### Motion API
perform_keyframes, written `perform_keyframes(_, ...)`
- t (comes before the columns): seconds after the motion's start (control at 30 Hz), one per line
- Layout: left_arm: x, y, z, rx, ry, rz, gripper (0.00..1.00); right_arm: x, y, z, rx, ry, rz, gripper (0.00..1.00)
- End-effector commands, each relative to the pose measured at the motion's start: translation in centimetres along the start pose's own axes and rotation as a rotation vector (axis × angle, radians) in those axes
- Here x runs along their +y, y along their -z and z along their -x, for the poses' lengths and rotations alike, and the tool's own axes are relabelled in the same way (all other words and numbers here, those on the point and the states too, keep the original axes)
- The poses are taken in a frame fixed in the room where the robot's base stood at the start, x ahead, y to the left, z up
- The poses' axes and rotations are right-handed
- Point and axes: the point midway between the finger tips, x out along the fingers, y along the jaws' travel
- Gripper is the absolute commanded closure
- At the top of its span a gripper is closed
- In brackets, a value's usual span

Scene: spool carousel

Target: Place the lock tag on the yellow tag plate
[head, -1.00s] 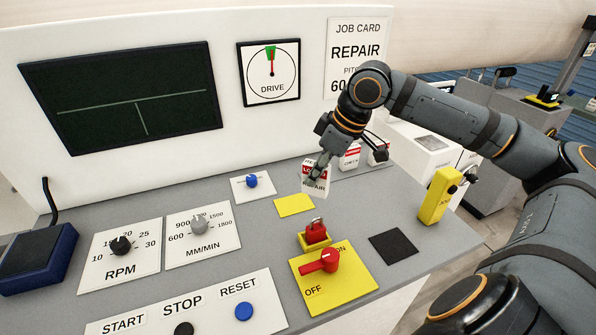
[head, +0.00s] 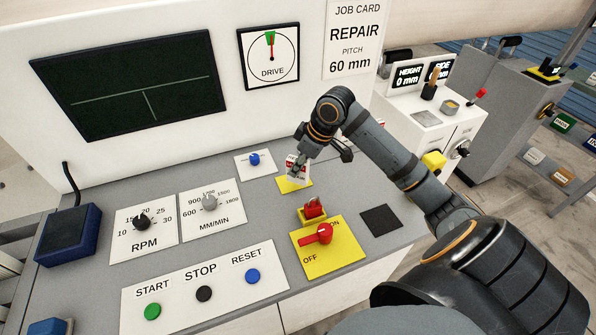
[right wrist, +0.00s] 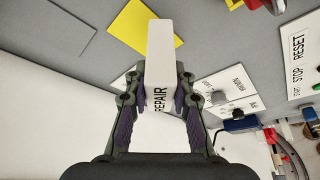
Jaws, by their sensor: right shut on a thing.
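My right gripper (head: 296,160) is shut on the lock tag (head: 300,172), a white card with a red band and the word REPAIR. The tag is held roughly upright over the yellow tag plate (head: 285,186), its lower end overlapping the plate in the head view. In the right wrist view the tag (right wrist: 159,45) stands between the two fingers (right wrist: 160,85), its far end in front of the yellow plate's edge (right wrist: 135,28). I cannot tell whether the tag touches the plate. My left gripper is not in view.
In front of the plate are a red padlock (head: 313,208) on a yellow base and a red switch (head: 318,234) on a yellow ON/OFF panel. A black square (head: 381,220) lies to the right. A blue knob (head: 254,159) is to the left.

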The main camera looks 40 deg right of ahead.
Motion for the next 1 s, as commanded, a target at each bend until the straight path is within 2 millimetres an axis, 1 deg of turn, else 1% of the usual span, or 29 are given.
perform_keyframes(0.03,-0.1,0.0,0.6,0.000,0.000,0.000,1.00,-0.2,-0.2,-0.6,-0.002,0.007,-0.002,1.00)
perform_keyframes(0.1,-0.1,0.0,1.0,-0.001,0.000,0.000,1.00,-0.1,-0.7,-1.7,-0.002,0.005,-0.002,1.00)
perform_keyframes(0.2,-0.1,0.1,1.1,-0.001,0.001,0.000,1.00,-0.1,-1.1,-2.6,0.000,0.002,-0.001,1.00)
perform_keyframes(0.57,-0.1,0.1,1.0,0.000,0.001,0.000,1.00,0.0,-1.2,-3.1,0.002,0.001,0.000,1.00)
perform_keyframes(0.6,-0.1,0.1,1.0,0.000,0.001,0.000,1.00,0.0,-1.2,-3.1,0.002,0.001,0.001,0.74)
perform_keyframes(0.73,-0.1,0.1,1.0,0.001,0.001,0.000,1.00,0.0,-1.2,-3.1,0.002,0.001,0.001,0.56)
perform_keyframes(0.77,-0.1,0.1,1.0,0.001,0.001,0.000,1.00,0.0,-1.2,-3.1,0.002,0.001,0.001,0.54)
perform_keyframes(1.0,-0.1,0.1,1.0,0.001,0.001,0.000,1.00,0.0,-1.2,-3.1,0.002,0.001,0.001,0.54)
